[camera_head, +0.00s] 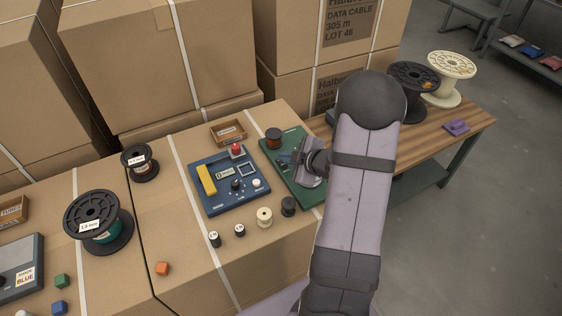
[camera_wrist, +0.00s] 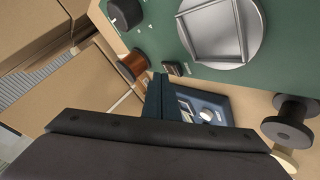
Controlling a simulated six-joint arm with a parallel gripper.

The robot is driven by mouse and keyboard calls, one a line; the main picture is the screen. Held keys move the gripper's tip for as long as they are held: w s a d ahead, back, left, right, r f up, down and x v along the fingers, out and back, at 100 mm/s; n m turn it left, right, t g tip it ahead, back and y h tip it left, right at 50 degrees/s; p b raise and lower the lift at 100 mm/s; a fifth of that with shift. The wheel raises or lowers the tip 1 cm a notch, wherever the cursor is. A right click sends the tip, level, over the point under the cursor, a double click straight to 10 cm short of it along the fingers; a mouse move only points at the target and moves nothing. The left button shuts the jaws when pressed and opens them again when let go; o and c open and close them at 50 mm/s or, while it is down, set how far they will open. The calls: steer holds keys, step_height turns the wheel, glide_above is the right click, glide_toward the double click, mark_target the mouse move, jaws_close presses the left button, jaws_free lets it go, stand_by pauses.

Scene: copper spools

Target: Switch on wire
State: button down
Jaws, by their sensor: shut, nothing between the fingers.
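A green board (camera_head: 280,156) lies on the cardboard box top, partly hidden by my arm. In the wrist view the green board (camera_wrist: 155,35) carries a round metal plate with a raised square frame (camera_wrist: 222,32), a black knob (camera_wrist: 125,14) and a small dark switch-like part (camera_wrist: 172,69). A copper-coloured wire spool (camera_head: 273,138) stands at the board's far left corner; it also shows in the wrist view (camera_wrist: 132,66). My gripper (camera_head: 299,160) is shut and empty over the board, with its fingers (camera_wrist: 160,88) near the small dark part. I cannot tell whether they touch anything.
Left of the green board is a blue panel (camera_head: 228,196) with a yellow bar, a red button (camera_head: 236,150) and knobs. Small spools (camera_head: 264,218) stand along its front. Large spools (camera_head: 97,222) stand farther left. Tall boxes (camera_head: 160,50) block the back.

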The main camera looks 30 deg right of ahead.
steer(key=shift+r, duration=0.15)
steer(key=r+p, duration=0.4)
steer(key=r, duration=0.1)
steer(key=shift+s+p, duration=0.3)
steer(key=shift+p, duration=0.05)
stand_by(0.4)
steer(key=s+a+r+m+g+h, duration=0.1)
steer(key=s+a+m+g, duration=0.4)
steer(key=s+a, duration=0.3)
steer(key=s+a+r+m+g, duration=0.2)
steer(key=s+a+m+g, duration=0.3)
steer(key=s+a, duration=0.4)
steer(key=s+m, duration=0.1)
steer(key=s, duration=0.5)
steer(key=shift+r+g+h, duration=0.25)
steer(key=shift+g+h, duration=0.05)
steer(key=shift+h, duration=0.1)
steer(key=c, duration=2.4)
jaws_free()
steer(key=shift+c, duration=0.2)
